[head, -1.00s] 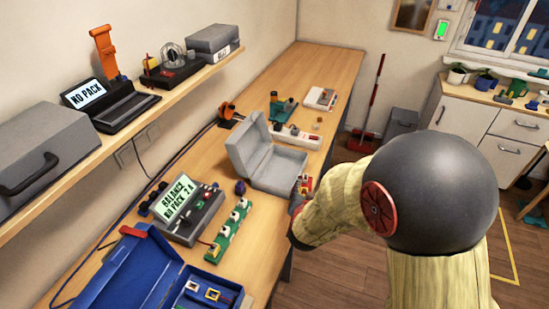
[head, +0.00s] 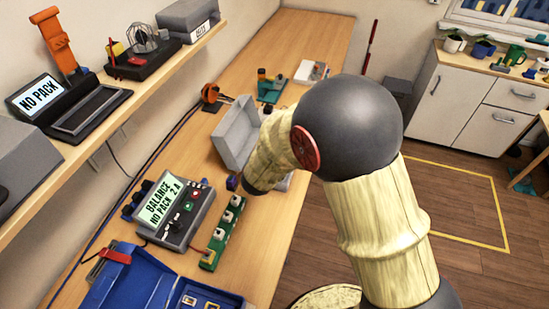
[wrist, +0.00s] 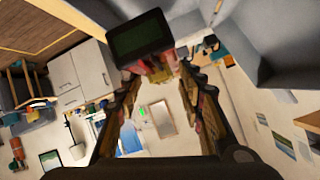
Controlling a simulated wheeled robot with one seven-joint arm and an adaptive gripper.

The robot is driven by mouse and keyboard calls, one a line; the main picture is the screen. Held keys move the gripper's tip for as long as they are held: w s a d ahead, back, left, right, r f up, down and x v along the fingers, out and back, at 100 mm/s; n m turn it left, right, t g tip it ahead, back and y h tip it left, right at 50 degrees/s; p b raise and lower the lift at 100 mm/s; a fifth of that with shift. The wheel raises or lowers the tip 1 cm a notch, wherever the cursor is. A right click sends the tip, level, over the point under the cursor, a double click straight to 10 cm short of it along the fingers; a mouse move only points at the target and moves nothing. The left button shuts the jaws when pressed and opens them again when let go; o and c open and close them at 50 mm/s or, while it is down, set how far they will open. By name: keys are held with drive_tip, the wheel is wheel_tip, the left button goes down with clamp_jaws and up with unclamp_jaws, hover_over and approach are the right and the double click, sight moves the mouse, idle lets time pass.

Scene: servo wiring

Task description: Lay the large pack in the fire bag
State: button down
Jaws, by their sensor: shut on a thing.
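The grey bag (head: 233,137) stands open on the bench in the head view, its lid raised on the left. My arm covers its front and right part. A grey surface at the upper right of the wrist view (wrist: 245,35) looks like part of it. In the wrist view my gripper (wrist: 163,72) is shut on a dark pack (wrist: 140,38) with a blackish-green face and reddish parts near the fingertips. The pack is beside the grey surface; whether they touch I cannot tell. In the head view the gripper and pack are hidden behind my arm.
A charger (head: 174,208) reading "BALANCE NO PACK 2A", a green board (head: 219,232) and an open blue case (head: 130,278) lie nearer on the bench. A shelf (head: 120,105) overhangs the left. The bench's far end (head: 305,42) is clear.

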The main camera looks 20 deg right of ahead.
drive_tip(key=w+f, duration=0.1)
drive_tip(key=f, duration=0.1)
drive_tip(key=w+a+f+b, duration=0.1)
drive_tip(key=w+f, duration=0.2)
drive_tip(key=shift+w+a+f, duration=0.1)
drive_tip(key=shift+a+f, duration=0.25)
drive_tip(key=shift+f+b, duration=0.85)
drive_tip(key=shift+f, duration=0.5)
drive_tip(key=shift+f, duration=0.15)
drive_tip(key=c, duration=1.2)
unclamp_jaws()
drive_tip(key=shift+f, duration=0.1)
drive_tip(key=shift+o, duration=0.2)
